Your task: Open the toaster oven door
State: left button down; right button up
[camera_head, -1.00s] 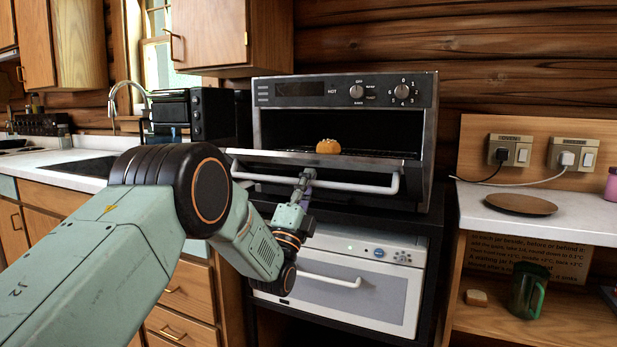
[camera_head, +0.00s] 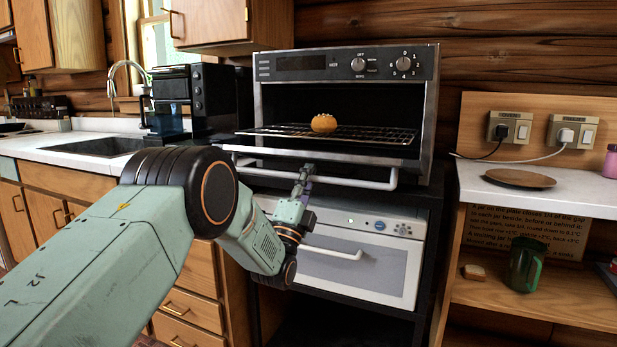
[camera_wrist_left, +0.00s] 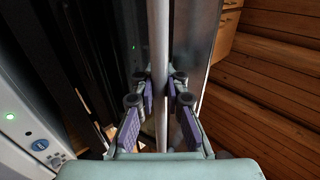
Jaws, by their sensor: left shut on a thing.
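The toaster oven (camera_head: 345,65) stands on a dark shelf against the log wall. Its door is folded down at the front, with the white bar handle (camera_head: 345,181) along the outer edge. A bun (camera_head: 324,123) sits on the wire rack (camera_head: 370,134) inside. My left gripper (camera_head: 304,177) is at the handle, left of its middle. My right gripper is not in view.
A white oven (camera_head: 350,258) with its own handle is directly below. A counter on the right holds a wooden plate (camera_head: 520,178), with a green mug (camera_head: 526,264) on the shelf beneath. A smaller black appliance (camera_head: 200,100) stands to the left.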

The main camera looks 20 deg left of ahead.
pick_arm(q)
jog(key=c, duration=1.9)
grip_release()
jog(key=shift+s, duration=0.1)
jog(key=o, duration=0.4)
jog(key=shift+s+r, duration=0.25)
jog(key=shift+o, duration=0.7)
jog(key=shift+w+f, duration=0.1)
jog(key=shift+w, duration=0.1)
jog(key=shift+s, duration=0.1)
jog(key=v, duration=1.2)
